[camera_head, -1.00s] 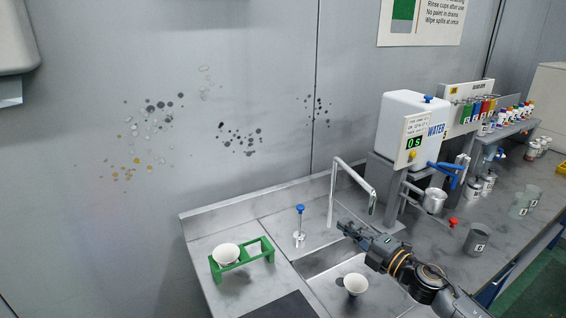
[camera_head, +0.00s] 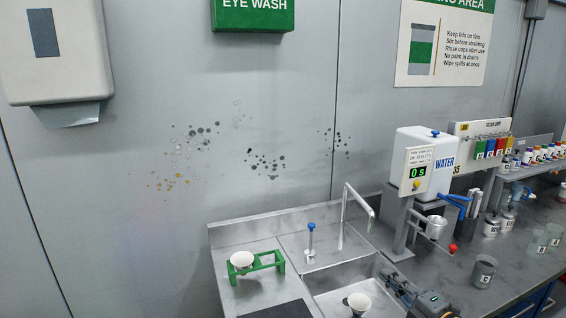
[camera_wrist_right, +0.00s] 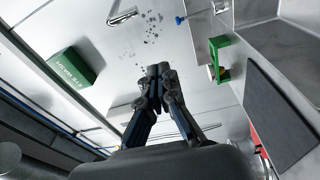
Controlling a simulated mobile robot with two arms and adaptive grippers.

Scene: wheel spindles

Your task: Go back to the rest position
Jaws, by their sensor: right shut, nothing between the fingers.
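My right gripper (camera_head: 392,282) shows low in the head view, over the right side of the sink, dark and partly cut off by the bottom edge. In the right wrist view my right gripper (camera_wrist_right: 158,72) has its fingertips together with nothing between them. It is apart from the things around it. My left gripper is not in the head view.
A steel sink (camera_head: 335,277) has a faucet (camera_head: 345,205) behind it and a white cup (camera_head: 359,302) in it. A green stand (camera_head: 268,263) with a white cup (camera_head: 242,259) stands on the left.

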